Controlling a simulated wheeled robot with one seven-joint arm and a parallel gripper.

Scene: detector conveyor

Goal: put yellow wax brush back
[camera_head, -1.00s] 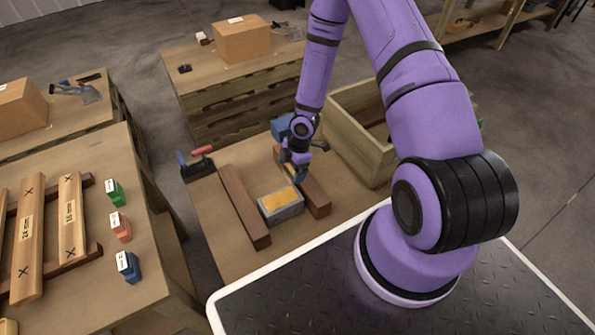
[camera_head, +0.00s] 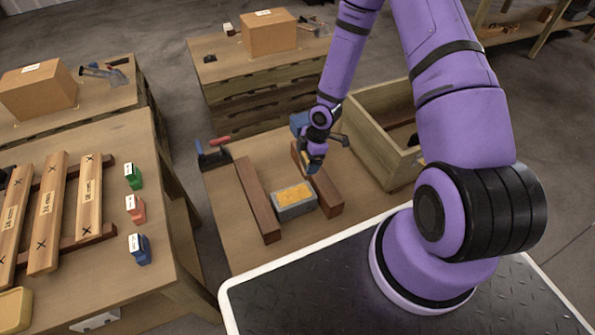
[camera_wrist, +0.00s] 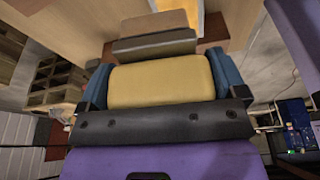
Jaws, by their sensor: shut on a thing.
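My gripper (camera_head: 313,164) is shut on the yellow wax brush (camera_wrist: 160,82). In the wrist view its yellow block sits between my two blue fingers, with a grey band and a tan end beyond it. In the head view the brush is small and mostly hidden by my gripper, which is near the right brown beam, just behind and right of the grey tray (camera_head: 296,211) with yellow wax in it. I cannot tell the exact height of the brush.
Brown beams (camera_head: 257,200) flank the tray. A wooden crate (camera_head: 385,155) stands to the right. The left table holds light planks (camera_head: 46,212), small green (camera_head: 133,176), red (camera_head: 135,209) and blue (camera_head: 139,249) labelled blocks, and a yellow container (camera_head: 13,309) at its near corner.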

